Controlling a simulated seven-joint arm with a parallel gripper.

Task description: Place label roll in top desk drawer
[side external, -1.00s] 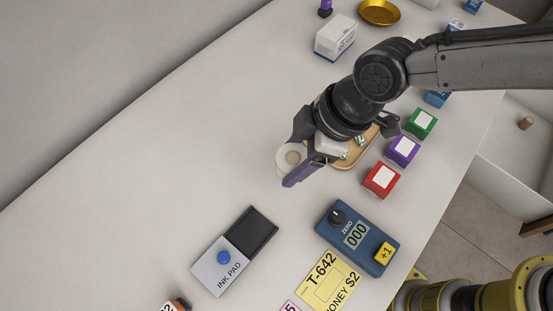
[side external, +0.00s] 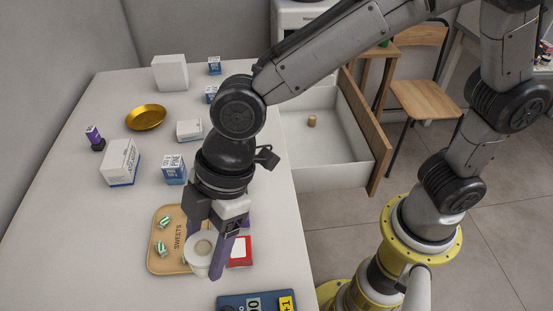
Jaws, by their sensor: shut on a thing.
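The label roll (side external: 201,248) is a white ring with a beige core. My gripper (side external: 208,264) is shut on it, its purple fingers pointing down, and the roll shows in front of the right part of the sweets tray. Its height above the counter is hard to tell. The open desk drawer (side external: 330,133) is pulled out at the counter's right side, beyond and to the right of my gripper. It has white walls and a wooden front (side external: 370,130). A small brown cork-like piece (side external: 312,121) lies inside it.
The wooden sweets tray (side external: 157,260) holds green-striped sweets. White boxes (side external: 120,163), blue-white boxes (side external: 174,169) and a gold dish (side external: 146,117) stand farther back. Most of the drawer floor is clear.

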